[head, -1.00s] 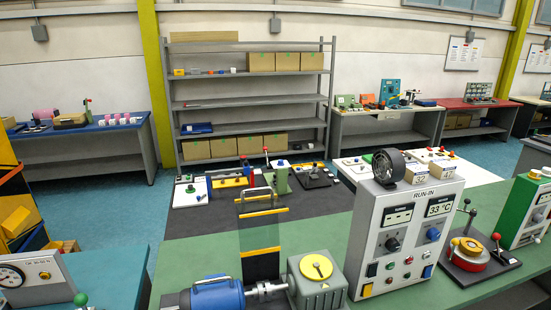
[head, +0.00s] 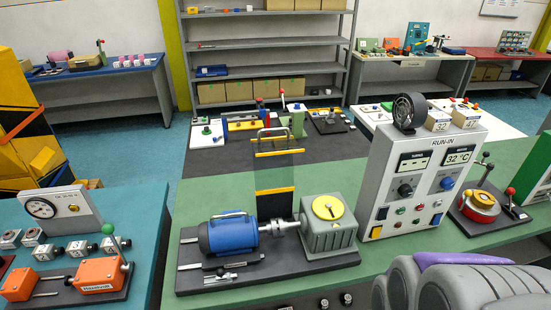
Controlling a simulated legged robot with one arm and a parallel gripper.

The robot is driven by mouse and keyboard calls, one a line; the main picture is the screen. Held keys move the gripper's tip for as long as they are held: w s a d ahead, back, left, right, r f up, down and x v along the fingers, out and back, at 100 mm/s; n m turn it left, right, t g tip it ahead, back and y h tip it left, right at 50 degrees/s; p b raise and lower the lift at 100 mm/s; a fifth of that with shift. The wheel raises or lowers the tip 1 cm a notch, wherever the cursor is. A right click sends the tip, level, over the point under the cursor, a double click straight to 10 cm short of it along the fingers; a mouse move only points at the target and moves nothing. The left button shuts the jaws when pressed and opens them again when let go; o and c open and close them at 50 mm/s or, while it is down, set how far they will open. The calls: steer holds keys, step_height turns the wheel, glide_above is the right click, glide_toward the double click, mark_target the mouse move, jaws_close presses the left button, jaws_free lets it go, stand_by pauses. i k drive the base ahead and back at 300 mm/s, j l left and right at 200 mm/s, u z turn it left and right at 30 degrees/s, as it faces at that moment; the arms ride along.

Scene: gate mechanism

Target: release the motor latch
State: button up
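The blue motor (head: 232,235) lies on a dark base plate (head: 275,273) on the green bench, its shaft running to a grey box (head: 329,225) with a yellow round cover. A small clamp-like lever (head: 222,276) lies on the plate in front of the motor; it may be the motor latch, but it is too small to read its state. A see-through guard with yellow bars (head: 276,153) stands behind the motor. Grey rounded parts with a purple strip, seemingly mine, fill the lower right. No gripper fingertips show, and nothing of mine touches the motor or the lever.
The RUN-IN panel (head: 424,180) stands right of the grey box. A red turntable fixture (head: 480,206) is farther right. A teal bench (head: 145,222) at the left holds a gauge box (head: 62,215) and an orange clamp device (head: 98,274). A gap separates the benches.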

mark_target(219, 272)
steer(key=u, duration=0.35)
steer(key=k+j+u, duration=0.1)
steer(key=u, duration=0.25)
steer(key=j+u, duration=0.15)
steer(key=u, duration=0.2)
